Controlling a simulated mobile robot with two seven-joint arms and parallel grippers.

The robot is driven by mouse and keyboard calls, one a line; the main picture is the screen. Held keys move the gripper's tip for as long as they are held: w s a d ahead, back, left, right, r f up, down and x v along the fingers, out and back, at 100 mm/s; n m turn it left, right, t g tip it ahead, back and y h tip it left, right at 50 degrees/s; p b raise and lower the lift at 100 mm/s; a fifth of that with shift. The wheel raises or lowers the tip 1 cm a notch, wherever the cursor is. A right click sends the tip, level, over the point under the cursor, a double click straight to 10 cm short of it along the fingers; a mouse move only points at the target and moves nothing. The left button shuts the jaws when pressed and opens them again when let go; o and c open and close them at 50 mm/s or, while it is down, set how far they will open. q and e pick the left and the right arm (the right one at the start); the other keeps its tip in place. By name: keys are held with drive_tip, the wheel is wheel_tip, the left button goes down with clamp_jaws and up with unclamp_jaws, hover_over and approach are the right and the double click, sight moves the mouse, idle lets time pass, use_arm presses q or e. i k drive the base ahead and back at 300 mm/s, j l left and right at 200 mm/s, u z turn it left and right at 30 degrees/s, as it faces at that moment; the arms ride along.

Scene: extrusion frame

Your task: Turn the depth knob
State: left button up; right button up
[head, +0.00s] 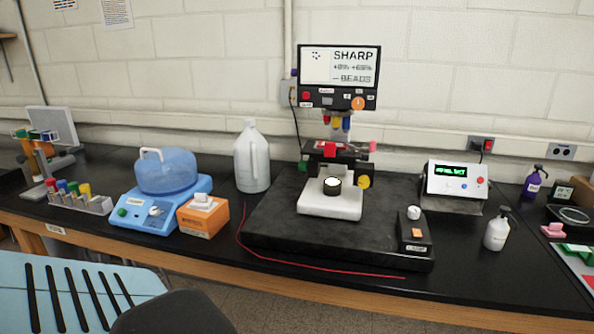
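A microscope-like device with a screen (340,67) reading SHARP and BEADS stands at the middle of the bench. An orange knob (358,103) is on the panel under the screen. A yellow knob (364,181) is on the device's right side, by a white stage (330,203) bearing a small round dish (332,186). A black box (414,234) at the front right has a white knob (413,213) on top. The labels are too small to read, so I cannot tell which is the depth knob. Neither of my grippers shows.
A white jug (251,162), blue bath (166,172) and orange box (204,217) stand left. A red cord (330,268) lies along the front. A green-display unit (457,182) and white bottle (497,232) stand right. Bare bench (490,285) shows at front right.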

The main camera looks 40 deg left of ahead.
sight(303, 165)
drive_tip(key=j+u, duration=0.25)
drive_tip(key=j, duration=0.85)
drive_tip(key=j+u, duration=0.25)
drive_tip(key=j, duration=0.85)
